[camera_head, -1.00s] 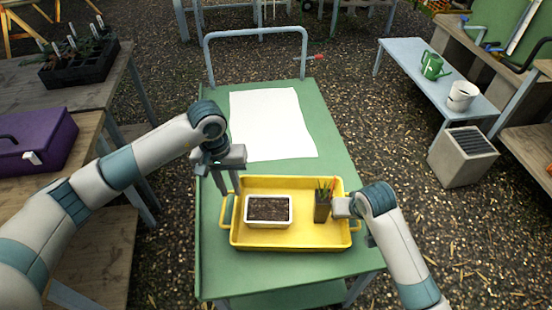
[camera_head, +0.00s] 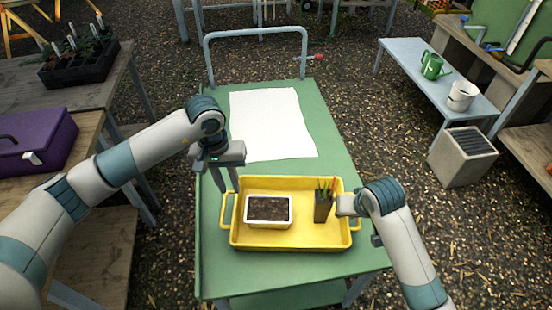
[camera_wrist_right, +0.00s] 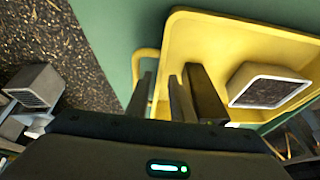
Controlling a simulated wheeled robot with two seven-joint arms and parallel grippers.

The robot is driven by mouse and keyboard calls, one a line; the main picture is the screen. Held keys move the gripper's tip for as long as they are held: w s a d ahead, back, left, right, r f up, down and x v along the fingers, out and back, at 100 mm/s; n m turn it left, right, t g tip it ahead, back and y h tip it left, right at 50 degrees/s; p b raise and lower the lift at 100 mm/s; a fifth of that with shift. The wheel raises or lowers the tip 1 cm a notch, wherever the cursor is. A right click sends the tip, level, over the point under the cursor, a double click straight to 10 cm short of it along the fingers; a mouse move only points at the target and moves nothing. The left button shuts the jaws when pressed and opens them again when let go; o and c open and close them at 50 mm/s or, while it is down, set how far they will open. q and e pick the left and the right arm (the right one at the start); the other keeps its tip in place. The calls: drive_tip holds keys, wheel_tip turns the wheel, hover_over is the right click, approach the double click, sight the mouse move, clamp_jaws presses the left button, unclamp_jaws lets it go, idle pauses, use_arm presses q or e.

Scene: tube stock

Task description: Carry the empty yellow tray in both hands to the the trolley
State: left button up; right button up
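The yellow tray (camera_head: 290,241) sits level on the green trolley (camera_head: 225,280). It is not empty: a white pot of soil (camera_head: 268,223) stands in its left part and a narrow brown holder (camera_head: 322,208) with green and red sticks near its right end. My left gripper (camera_head: 229,189) points down, open and empty, above the tray's left handle. My right gripper (camera_head: 341,205) is at the right end, beside the brown holder. In the right wrist view its fingers (camera_wrist_right: 158,97) are apart, with yellow tray between them; I cannot tell whether they touch it.
A white sheet (camera_head: 272,120) lies on the trolley behind the tray. The trolley's push bar (camera_head: 255,31) is at the far end. A wooden bench with a purple case (camera_head: 40,142) is at left. A blue bench (camera_head: 425,75) and a grey bin (camera_head: 462,157) stand at right.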

drive_tip(key=v, duration=0.8)
drive_tip(key=shift+r, duration=0.1)
idle(0.3)
